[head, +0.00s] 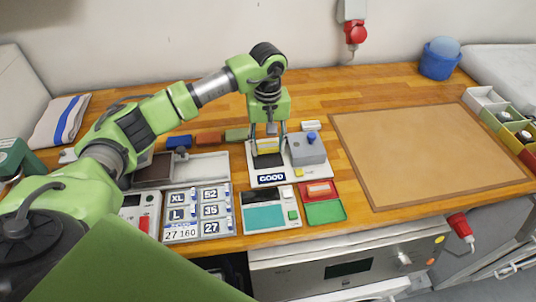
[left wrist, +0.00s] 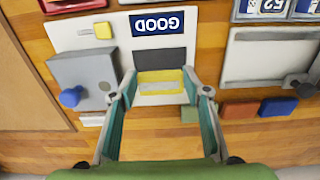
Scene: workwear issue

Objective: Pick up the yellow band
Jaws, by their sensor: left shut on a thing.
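The yellow band (head: 267,146) is at the white board marked GOOD (head: 286,179), above or on its dark pad (head: 266,161); I cannot tell if it touches the board. In the left wrist view the yellow band (left wrist: 161,76) spans between the two fingertips. My left gripper (head: 268,151) points down and is shut on the band from both sides. It also shows in the left wrist view (left wrist: 159,84). My right gripper is not in view.
A grey box with a blue knob (head: 307,149) stands close right of the gripper. A size board (head: 197,212), a teal-screened device (head: 264,217) and a red-green case (head: 323,205) lie in front. A wide brown mat (head: 430,150) is clear at right.

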